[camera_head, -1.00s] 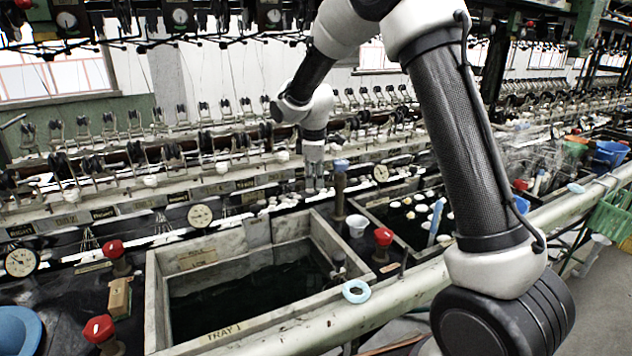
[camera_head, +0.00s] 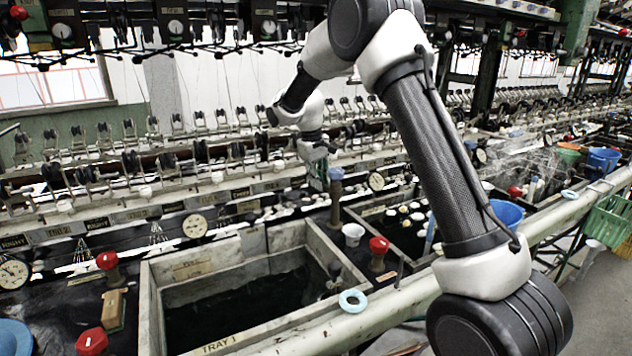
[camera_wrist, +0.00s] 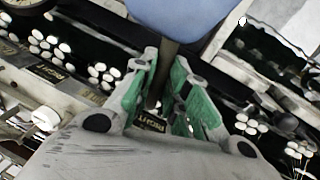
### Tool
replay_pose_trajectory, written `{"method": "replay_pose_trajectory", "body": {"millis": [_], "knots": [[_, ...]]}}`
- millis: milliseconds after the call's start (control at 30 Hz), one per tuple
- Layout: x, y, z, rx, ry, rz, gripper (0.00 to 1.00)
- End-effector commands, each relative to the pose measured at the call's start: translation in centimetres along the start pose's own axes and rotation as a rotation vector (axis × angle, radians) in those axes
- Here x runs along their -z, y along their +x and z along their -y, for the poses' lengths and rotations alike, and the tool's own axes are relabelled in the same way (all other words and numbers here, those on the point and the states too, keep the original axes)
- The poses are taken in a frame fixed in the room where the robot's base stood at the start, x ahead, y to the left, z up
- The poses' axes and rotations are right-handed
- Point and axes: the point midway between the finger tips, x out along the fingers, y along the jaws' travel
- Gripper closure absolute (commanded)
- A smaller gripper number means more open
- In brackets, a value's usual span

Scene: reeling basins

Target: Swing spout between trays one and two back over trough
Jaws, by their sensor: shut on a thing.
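The spout's outlet and the trough cannot be made out clearly.
A white cup (camera_head: 353,235) and a red knob (camera_head: 379,246) stand right of the pipe. A blue ring (camera_head: 352,301) lies on the front rail (camera_head: 395,300). Round gauges (camera_head: 195,226) and reeling gear line the back. More red knobs (camera_head: 91,341) stand at left.

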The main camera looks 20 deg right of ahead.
Motion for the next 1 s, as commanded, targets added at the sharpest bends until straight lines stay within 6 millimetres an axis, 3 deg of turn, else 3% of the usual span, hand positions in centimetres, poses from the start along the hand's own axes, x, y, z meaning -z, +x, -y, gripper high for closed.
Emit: {"method": "replay_pose_trajectory", "body": {"millis": [300,867,900,1000], "knots": [[0.06,0.13,-0.90,0.000,0.122,0.022,1.00],[0.02,0.16,-1.07,0.000,0.146,0.027,1.00],[0.02,0.16,-1.07,0.000,0.146,0.027,0.77],[0.02,0.16,-1.06,0.000,0.146,0.027,0.63]]}}
